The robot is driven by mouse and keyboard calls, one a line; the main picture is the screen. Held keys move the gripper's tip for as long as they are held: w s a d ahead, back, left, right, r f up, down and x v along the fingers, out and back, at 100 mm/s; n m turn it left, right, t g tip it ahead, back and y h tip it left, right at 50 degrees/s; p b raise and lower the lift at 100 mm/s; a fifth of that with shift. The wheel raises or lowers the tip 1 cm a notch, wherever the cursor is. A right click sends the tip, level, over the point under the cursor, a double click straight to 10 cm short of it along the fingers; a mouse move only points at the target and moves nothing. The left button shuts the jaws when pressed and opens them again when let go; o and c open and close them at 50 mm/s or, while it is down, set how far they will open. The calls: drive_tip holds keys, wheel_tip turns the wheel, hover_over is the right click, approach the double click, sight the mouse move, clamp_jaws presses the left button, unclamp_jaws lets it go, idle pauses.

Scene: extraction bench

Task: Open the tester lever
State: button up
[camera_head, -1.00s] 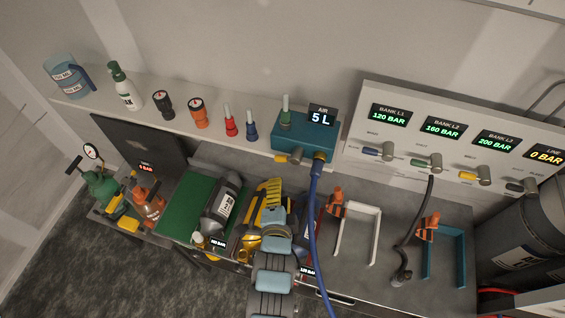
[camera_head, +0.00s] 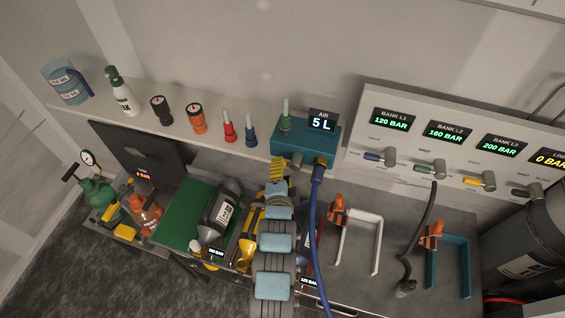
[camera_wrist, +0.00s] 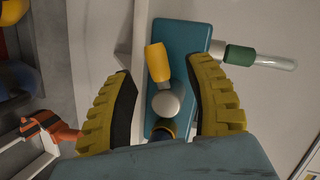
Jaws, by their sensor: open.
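The tester is a teal box (camera_head: 318,152) with an "AIR 5 L" display (camera_head: 322,120), standing on the shelf. It also fills the middle of the wrist view (camera_wrist: 190,36). Its lever has a yellow handle (camera_wrist: 157,62) on a round grey hub (camera_wrist: 165,103). My gripper (camera_head: 278,168) is at the tester's front left and hides most of the lever in the head view. In the wrist view my gripper (camera_wrist: 158,68) is open, with one yellow ribbed finger on each side of the lever. Gaps show between the handle and both fingers.
A blue hose (camera_head: 316,215) hangs from the tester just right of my arm. A glass tube with a green base (camera_head: 286,118) stands on the tester. The bank panel (camera_head: 460,148) is at the right.

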drive_tip(key=shift+p+x, duration=0.3)
drive_tip(key=shift+x, duration=1.35)
drive_tip(key=shift+s, duration=0.1)
clamp_jaws()
drive_tip(key=shift+f, duration=0.1)
